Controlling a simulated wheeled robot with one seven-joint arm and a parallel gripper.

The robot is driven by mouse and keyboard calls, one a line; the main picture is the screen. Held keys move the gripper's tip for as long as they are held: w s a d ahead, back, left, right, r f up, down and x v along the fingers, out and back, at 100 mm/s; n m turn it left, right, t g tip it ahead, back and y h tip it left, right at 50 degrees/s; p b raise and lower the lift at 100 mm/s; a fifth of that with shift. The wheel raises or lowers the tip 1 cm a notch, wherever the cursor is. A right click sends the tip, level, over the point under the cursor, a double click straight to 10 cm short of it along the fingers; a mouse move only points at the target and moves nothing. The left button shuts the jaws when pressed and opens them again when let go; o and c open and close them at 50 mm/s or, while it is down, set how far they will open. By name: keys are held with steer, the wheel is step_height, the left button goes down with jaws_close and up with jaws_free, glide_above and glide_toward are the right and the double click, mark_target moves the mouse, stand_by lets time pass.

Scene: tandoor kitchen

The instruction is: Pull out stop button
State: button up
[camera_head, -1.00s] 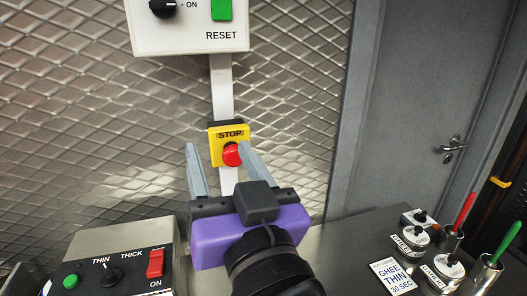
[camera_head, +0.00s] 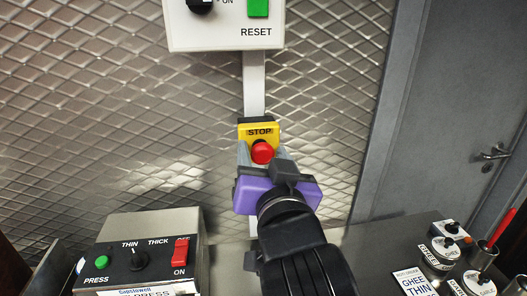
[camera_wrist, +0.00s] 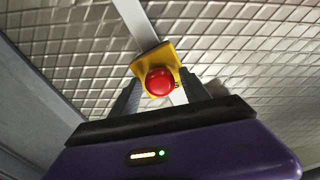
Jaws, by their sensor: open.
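The stop button (camera_head: 262,152) is a round red knob on a yellow box (camera_head: 259,131) marked STOP, fixed to a pale vertical post against the quilted metal wall. In the wrist view the red knob (camera_wrist: 159,82) sits between the fingertips on its yellow box (camera_wrist: 152,60). My gripper (camera_head: 266,157) is open, with one finger on each side of the knob; it also shows in the wrist view (camera_wrist: 160,92). Its purple body is below the box. Whether the fingers touch the knob cannot be told.
A white panel (camera_head: 225,38) with a green RESET button (camera_head: 258,8) is above on the post. A press control box (camera_head: 150,250) stands at lower left. Ghee containers (camera_head: 445,248) and a label card stand at lower right, near a grey door (camera_head: 450,110).

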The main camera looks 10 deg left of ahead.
steer(key=shift+w, duration=0.15)
jaws_close()
steer(key=shift+p+v, duration=0.35)
steer(key=shift+v, duration=0.4)
steer(key=shift+f, duration=0.1)
jaws_free()
